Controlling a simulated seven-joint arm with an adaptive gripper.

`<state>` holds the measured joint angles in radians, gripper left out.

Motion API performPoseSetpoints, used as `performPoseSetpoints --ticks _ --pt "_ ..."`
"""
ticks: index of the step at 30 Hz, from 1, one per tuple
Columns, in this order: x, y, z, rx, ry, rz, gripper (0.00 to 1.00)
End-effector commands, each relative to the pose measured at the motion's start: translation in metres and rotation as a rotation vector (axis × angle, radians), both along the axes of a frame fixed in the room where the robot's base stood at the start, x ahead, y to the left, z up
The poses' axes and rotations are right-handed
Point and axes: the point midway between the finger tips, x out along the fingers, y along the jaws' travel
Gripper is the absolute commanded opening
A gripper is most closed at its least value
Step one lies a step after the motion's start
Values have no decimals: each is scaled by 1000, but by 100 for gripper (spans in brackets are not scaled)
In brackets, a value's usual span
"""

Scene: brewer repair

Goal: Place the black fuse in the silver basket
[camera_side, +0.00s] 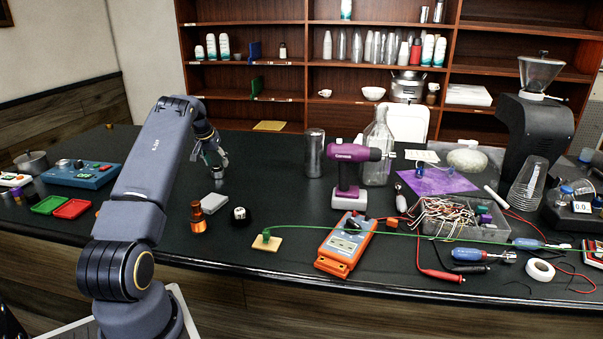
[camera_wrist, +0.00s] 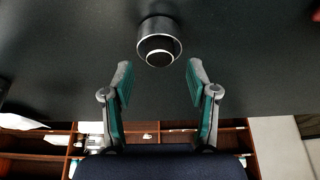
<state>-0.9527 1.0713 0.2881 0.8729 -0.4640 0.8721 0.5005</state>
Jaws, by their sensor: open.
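My gripper (camera_side: 215,160) is open above the table at the left centre, pointing down. In the wrist view, its two green-padded fingers (camera_wrist: 158,80) stand apart. A round silver-rimmed cylinder (camera_wrist: 146,36) with a dark side and an inner ring lies just ahead of the fingertips, roughly centred between them; I cannot tell if they touch it. A small black object with a white face (camera_side: 240,216) sits on the table; I cannot tell if it is the black fuse. A silver round vessel (camera_side: 31,163) stands at the far left; I cannot tell if it is the basket.
A copper-coloured part (camera_side: 197,219) and a grey block (camera_side: 214,202) stand near my gripper. Red (camera_side: 72,209) and green (camera_side: 48,205) trays lie at the left. A purple drill (camera_side: 350,175), orange meter (camera_side: 346,245) and wire-filled bin (camera_side: 455,220) crowd the right.

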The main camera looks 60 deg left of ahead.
Motion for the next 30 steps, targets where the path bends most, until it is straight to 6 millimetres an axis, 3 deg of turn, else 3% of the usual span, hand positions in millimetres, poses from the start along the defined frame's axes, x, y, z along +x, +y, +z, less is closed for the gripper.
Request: performPoseSetpoints --ticks 6,18,27,30 --pt "0 0 5 1 -1 0 58" --pt "0 0 64 1 0 -1 58" --pt "0 0 70 0 0 0 58" --pt "8 -5 71 0 -1 -14 58"
